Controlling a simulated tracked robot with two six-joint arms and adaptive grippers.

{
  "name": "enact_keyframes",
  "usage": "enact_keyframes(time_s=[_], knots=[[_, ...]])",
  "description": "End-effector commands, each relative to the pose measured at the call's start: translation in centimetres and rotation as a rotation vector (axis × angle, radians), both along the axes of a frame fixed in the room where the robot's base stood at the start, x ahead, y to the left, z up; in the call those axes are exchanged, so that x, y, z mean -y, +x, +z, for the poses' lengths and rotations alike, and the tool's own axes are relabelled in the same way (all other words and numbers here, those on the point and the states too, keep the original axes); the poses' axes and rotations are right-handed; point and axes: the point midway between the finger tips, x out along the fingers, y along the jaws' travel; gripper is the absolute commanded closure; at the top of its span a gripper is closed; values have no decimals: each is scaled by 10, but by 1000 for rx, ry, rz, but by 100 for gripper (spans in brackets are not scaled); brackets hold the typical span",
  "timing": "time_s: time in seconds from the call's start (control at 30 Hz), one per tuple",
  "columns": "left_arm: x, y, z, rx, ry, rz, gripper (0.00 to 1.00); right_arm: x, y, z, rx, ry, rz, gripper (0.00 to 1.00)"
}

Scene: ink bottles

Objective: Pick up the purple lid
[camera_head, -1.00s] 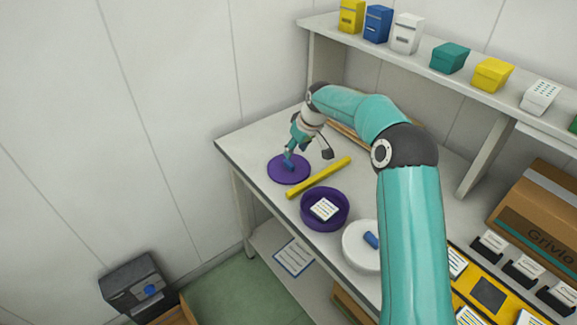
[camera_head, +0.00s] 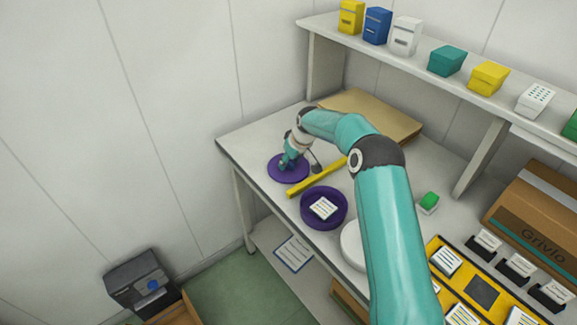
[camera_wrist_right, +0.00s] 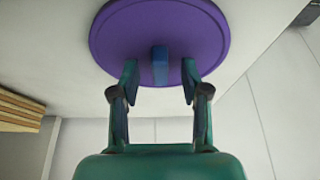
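The purple lid (camera_head: 277,176) lies flat on the left end of the table. In the right wrist view the lid (camera_wrist_right: 190,30) shows as a purple disc with a small blue upright handle (camera_wrist_right: 160,62) near its edge. My right gripper (camera_head: 288,166) is low over the lid. In the right wrist view my right gripper (camera_wrist_right: 160,82) is open, one finger on each side of the handle, with gaps between. A round purple container (camera_head: 309,219) holding a white labelled block (camera_head: 323,208) stands on the table. My left gripper is not in view.
A yellow bar (camera_head: 318,178) lies between the lid and the purple container. A white round thing (camera_head: 352,246) is partly behind my arm. A cardboard piece (camera_head: 375,112) lies at the back. A yellow tray (camera_head: 440,267) is at the right. A shelf (camera_head: 425,72) with several boxes runs above.

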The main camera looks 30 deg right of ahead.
Motion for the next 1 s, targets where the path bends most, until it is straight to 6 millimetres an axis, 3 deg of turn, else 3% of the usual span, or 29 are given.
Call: enact_keyframes(time_s=[0.03,0.23,0.73,1.0], knots=[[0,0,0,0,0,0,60,0,0,0,0,0,0,62],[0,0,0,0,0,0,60,0,0,0,-1,0,0,95],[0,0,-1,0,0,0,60,0,1,4,1,0,1,95],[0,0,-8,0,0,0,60,-1,1,35,5,-1,1,95]])
